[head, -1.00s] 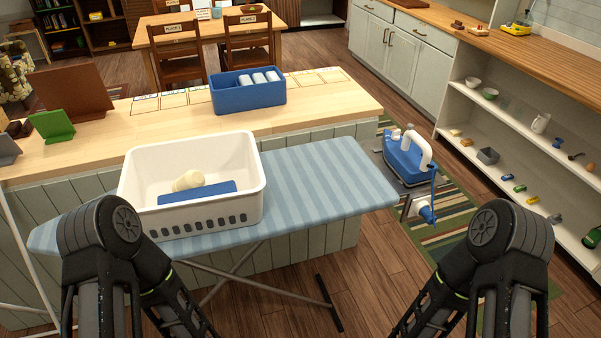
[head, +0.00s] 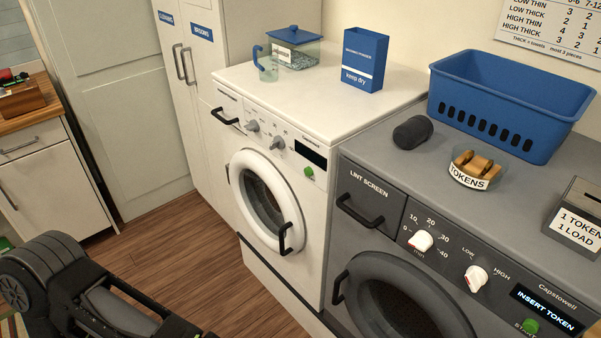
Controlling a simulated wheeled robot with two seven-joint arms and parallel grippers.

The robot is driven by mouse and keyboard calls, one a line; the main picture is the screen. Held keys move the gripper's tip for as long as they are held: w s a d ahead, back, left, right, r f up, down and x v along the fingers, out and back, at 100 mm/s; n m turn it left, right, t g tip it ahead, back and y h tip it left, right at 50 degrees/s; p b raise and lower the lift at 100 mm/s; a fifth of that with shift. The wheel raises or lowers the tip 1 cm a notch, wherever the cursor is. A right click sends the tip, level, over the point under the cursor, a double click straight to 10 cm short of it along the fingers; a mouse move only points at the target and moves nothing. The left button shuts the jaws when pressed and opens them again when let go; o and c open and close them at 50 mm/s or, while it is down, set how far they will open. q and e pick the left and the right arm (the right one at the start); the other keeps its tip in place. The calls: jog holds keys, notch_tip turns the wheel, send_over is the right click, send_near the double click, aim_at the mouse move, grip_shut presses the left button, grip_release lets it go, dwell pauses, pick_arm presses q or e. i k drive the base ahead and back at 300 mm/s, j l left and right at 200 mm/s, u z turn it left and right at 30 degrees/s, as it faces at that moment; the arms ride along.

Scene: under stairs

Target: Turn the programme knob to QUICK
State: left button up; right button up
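The white washing machine (head: 266,172) stands at the middle, with a round door (head: 266,195) that looks shut. Its front panel has two grey knobs, a left knob (head: 252,126) and a right knob (head: 277,142). The lettering around them is too small to read, so I cannot tell which knob has QUICK or where either points. A dark display (head: 310,153) and a green button (head: 308,171) are to their right. Part of my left arm shows at the lower left, apart from the machine; its gripper is out of frame. My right gripper is not in view.
A grey dryer (head: 375,205) with two white knobs adjoins on the right. On it are a blue basket (head: 507,105), a tokens bowl (head: 477,170) and a token box (head: 580,215). A blue carton (head: 364,60) stands on the washer. The wooden floor in front is clear.

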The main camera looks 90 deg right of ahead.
aim_at(254, 126)
jog(key=z, duration=3)
